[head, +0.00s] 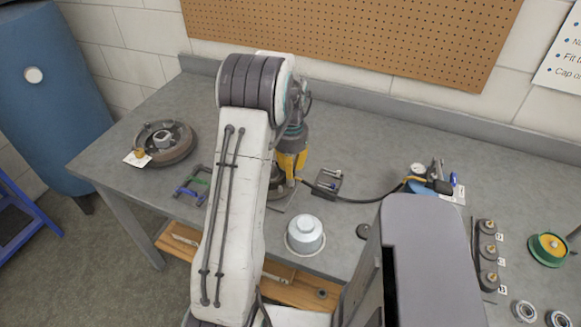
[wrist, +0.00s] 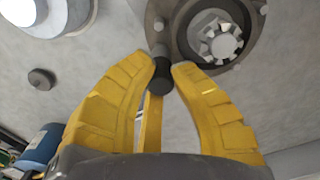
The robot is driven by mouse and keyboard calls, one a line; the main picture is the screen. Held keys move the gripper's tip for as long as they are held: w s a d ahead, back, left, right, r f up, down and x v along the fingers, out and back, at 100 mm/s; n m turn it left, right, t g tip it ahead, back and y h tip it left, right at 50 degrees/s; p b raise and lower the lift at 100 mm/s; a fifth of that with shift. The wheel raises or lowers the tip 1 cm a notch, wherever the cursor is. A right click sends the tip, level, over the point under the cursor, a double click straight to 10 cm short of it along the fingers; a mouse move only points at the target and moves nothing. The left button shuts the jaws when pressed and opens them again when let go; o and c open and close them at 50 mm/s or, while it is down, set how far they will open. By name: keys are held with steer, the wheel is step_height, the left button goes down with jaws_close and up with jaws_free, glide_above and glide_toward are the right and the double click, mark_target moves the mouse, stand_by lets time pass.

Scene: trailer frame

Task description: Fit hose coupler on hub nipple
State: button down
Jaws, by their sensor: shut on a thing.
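In the wrist view, my gripper (wrist: 162,72) has its yellow fingers closed around a short dark cylinder, the hose coupler (wrist: 160,82). A grey stub, seemingly the hub nipple (wrist: 159,51), lies just beyond the coupler at the rim of the round grey hub (wrist: 187,45). The two look in line and touching or nearly so; I cannot tell if the coupler is seated. In the head view, my gripper (head: 290,178) points down beside the hub (head: 276,188), which my arm mostly hides. A black hose (head: 350,200) runs from near the gripper to a gauge (head: 418,169).
Another drum (head: 165,143) sits at the left. Fittings (head: 487,255) line the right. The back of the bench is clear.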

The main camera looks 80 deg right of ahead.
steer(key=c, duration=0.7)
jaws_free()
steer(key=shift+r, duration=0.15)
steer(key=shift+r+p, duration=2.6)
steer(key=shift+r, duration=0.75)
